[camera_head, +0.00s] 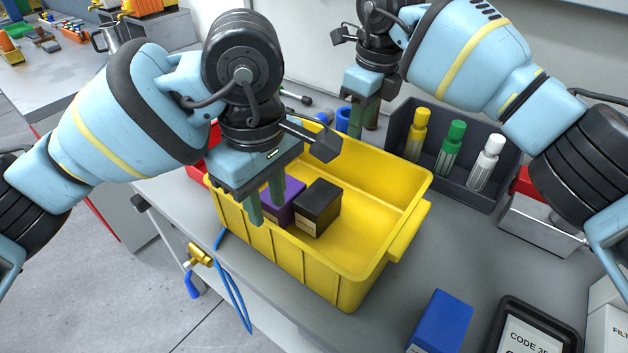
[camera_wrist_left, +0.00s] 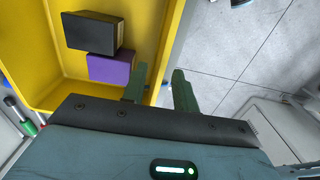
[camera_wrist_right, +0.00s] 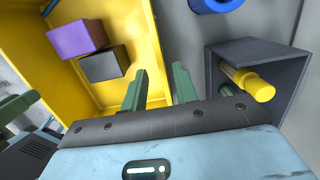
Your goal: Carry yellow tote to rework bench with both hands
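The yellow tote (camera_head: 330,262) stands on the grey bench. It holds a purple box (camera_head: 287,203) and a black box (camera_head: 318,208), side by side near its left end. My left gripper (camera_head: 264,203) is open above the tote's left near side. In the left wrist view its fingers (camera_wrist_left: 160,90) are apart, one on each side of the tote's rim. My right gripper (camera_head: 364,116) is open at the tote's far side. In the right wrist view its fingers (camera_wrist_right: 158,88) are apart on either side of the far wall's rim. Whether any finger touches the wall is unclear.
A dark bin (camera_head: 468,190) with yellow, green and white-capped bottles stands behind right of the tote. A blue box (camera_head: 441,322) and a tablet (camera_head: 530,335) lie in front right. A brass valve with blue tubing (camera_head: 200,256) is at the bench's left edge. Another bench (camera_head: 50,75) stands back left.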

